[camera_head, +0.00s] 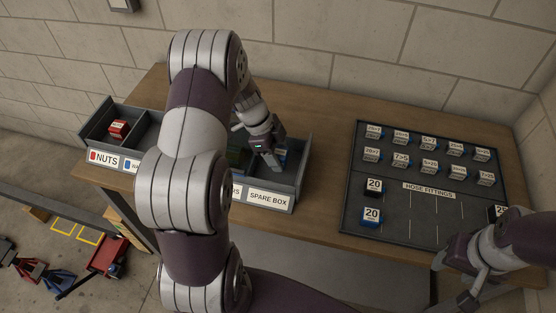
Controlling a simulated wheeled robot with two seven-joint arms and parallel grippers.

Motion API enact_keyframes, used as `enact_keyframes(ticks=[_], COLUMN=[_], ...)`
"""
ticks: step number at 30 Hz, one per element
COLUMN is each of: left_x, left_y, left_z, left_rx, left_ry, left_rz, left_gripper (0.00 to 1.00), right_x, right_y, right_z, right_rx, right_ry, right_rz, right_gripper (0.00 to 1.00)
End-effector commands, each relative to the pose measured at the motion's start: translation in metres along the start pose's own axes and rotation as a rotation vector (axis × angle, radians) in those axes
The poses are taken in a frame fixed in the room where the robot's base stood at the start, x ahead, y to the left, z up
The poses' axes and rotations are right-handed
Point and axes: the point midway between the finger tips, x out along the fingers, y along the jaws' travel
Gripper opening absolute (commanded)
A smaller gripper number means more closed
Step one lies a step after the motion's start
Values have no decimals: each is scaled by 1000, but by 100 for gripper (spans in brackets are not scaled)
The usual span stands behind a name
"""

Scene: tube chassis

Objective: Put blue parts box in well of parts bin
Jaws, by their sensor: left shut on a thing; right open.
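The grey parts bin (303,168) stands on the wooden table, with front labels reading NUTS and SPARE BOX in view. A red box (118,129) sits in the NUTS compartment. My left gripper (276,163) points down into the SPARE BOX compartment at the right end of the bin. It is shut on a small blue box (282,156), which is mostly hidden by the fingers. I cannot tell whether the box touches the compartment floor. My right gripper (453,282) is open and empty by the table's front right. My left arm hides the bin's middle.
A dark hose fittings board (420,206) lies on the table (322,190) to the right, with several labelled boxes on it. A block wall is behind. A red cart (105,257) stands on the floor at left.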

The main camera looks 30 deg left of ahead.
Motion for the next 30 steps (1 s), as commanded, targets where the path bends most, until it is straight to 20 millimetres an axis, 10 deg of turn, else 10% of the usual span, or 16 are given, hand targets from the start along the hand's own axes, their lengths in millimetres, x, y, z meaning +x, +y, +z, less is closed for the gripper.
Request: enact_keyframes(ticks=[14,15,17,30], left_x=[29,30,29,4], left_y=[1,1,1,0], left_z=[12,12,12,11], left_rx=[-1,-1,-1,-1], left_ry=[0,-1,-1,-1], left_rz=[2,1,1,-4], left_gripper=[20,63,79,79], right_x=[-1,0,0,0], right_y=[0,0,0,0], right_z=[0,0,0,0], right_rx=[0,0,0,0], right_ry=[0,0,0,0], right_rz=[0,0,0,0], right_gripper=[53,53,53,53])
